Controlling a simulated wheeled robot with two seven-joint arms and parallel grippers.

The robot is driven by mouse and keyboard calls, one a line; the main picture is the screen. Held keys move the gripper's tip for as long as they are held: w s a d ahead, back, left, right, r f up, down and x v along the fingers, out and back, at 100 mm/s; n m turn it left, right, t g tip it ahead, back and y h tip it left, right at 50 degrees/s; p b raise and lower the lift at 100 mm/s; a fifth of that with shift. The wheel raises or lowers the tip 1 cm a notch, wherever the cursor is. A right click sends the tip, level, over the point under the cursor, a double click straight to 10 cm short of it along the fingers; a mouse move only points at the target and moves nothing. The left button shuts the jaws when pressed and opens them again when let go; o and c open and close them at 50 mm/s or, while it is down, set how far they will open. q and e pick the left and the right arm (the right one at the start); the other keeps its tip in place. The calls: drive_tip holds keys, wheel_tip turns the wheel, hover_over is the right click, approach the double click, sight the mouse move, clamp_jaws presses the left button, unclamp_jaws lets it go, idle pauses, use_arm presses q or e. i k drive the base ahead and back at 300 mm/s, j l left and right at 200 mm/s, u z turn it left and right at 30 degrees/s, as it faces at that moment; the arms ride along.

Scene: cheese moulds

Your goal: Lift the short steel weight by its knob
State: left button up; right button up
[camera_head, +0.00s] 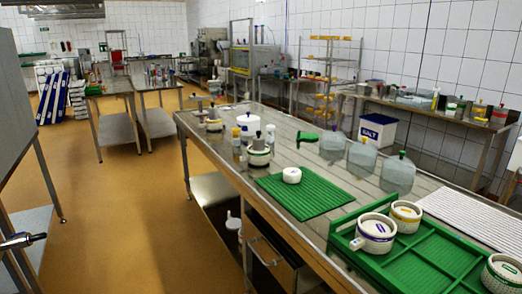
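Small grey steel pieces with knobs stand at the far left part of the long steel table (305,140). One knobbed piece (212,114) sits at the back left. Another dark-knobbed piece (258,144) tops a white mould (258,157) with a green band. Which is the short weight I cannot tell at this size. My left gripper (38,238) enters at the left edge, far from the table and touching nothing; its fingers show too edge-on to tell open from shut. My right gripper is not in view.
A green ribbed mat (310,200) holds a white cheese (292,175). A green tray (430,265) holds banded moulds, including a purple-banded one (376,234). Clear jugs (362,160) stand along the far side. Open floor (150,220) lies left of the table.

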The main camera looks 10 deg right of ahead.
sight(259, 141)
drive_tip(key=i+z, duration=0.2)
drive_tip(key=i+j+z, duration=0.15)
drive_tip(key=z, duration=0.25)
drive_tip(key=i+j+z, duration=0.1)
drive_tip(key=z, duration=0.3)
drive_tip(key=j+z, duration=0.25)
drive_tip(key=z, duration=0.2)
drive_tip(key=i+j+z, duration=0.15)
drive_tip(key=j+z, duration=0.15)
drive_tip(key=j, duration=0.65)
drive_tip(key=j+z, duration=0.3)
drive_tip(key=j, duration=1.75)
